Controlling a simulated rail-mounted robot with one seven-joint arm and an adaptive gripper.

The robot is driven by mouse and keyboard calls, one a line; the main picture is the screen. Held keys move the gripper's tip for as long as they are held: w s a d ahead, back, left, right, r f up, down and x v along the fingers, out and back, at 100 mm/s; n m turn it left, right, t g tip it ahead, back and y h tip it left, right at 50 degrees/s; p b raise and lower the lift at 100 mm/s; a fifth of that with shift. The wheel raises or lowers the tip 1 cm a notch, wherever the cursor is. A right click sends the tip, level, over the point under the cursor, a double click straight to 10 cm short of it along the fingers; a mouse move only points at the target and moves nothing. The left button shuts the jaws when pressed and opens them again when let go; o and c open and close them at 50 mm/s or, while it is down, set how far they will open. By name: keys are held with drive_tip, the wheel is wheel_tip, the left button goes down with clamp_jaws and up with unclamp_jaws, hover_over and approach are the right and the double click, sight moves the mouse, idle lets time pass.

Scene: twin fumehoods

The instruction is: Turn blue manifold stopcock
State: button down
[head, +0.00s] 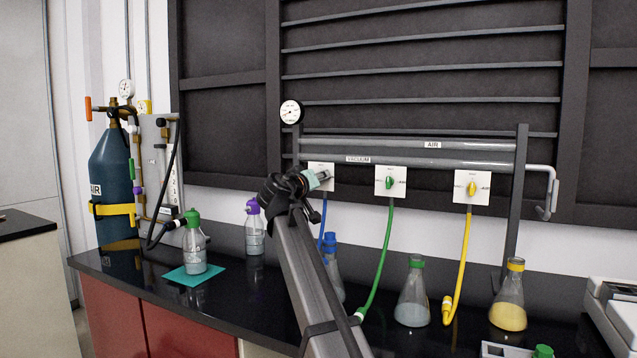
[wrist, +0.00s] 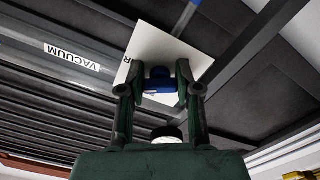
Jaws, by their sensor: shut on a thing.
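The blue manifold stopcock (wrist: 160,82) sits on a white square plate (wrist: 178,48), between the two dark green fingers of my gripper (wrist: 160,92) in the wrist view. The gripper is shut on it. In the head view my gripper (head: 318,179) is at the leftmost plate (head: 325,168) of the manifold, and the blue stopcock is hidden behind it. A blue hose (head: 323,218) hangs below that plate.
The green stopcock (head: 389,182) and yellow stopcock (head: 472,188) are to the right, each with a hanging hose. Flasks, including a green-capped one (head: 412,295), stand on the black bench below. A round gauge (head: 291,112) is above left. A blue gas cylinder (head: 113,190) stands at far left.

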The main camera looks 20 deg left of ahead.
drive_tip(key=shift+r, duration=0.1)
drive_tip(key=c, duration=0.8)
unclamp_jaws()
drive_tip(key=shift+w, duration=0.1)
drive_tip(key=s, duration=0.8)
drive_tip(key=s+a, duration=0.1)
drive_tip(key=s, duration=0.3)
